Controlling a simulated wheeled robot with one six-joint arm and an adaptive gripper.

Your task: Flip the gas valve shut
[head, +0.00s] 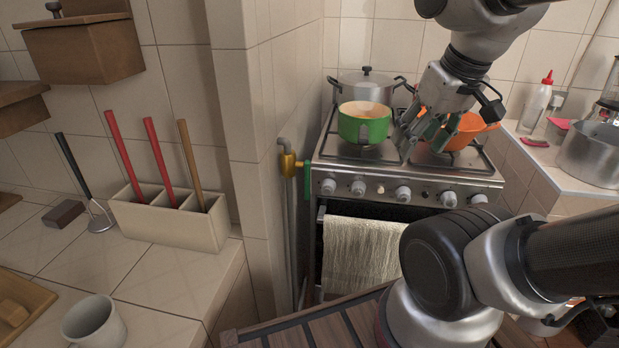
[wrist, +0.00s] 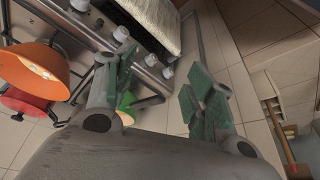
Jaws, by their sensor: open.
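The gas valve has a yellow body (head: 287,165) on a grey pipe (head: 291,215) beside the tiled wall corner, left of the stove. Its green handle (head: 307,177) sticks out toward the stove and hangs down near the stove's left edge. My gripper (head: 425,133) is open and empty above the stove top, between the green pot and the orange pot, well right of the valve and higher. In the wrist view its two green-padded fingers (wrist: 163,78) are spread apart. I cannot make out the valve in the wrist view.
A green pot (head: 363,128), an orange pot (head: 463,132) and a lidded grey pot (head: 366,87) stand on the stove (head: 420,178). A towel (head: 360,258) hangs on its front. A utensil holder (head: 170,222) stands on the left counter. The space before the valve looks clear.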

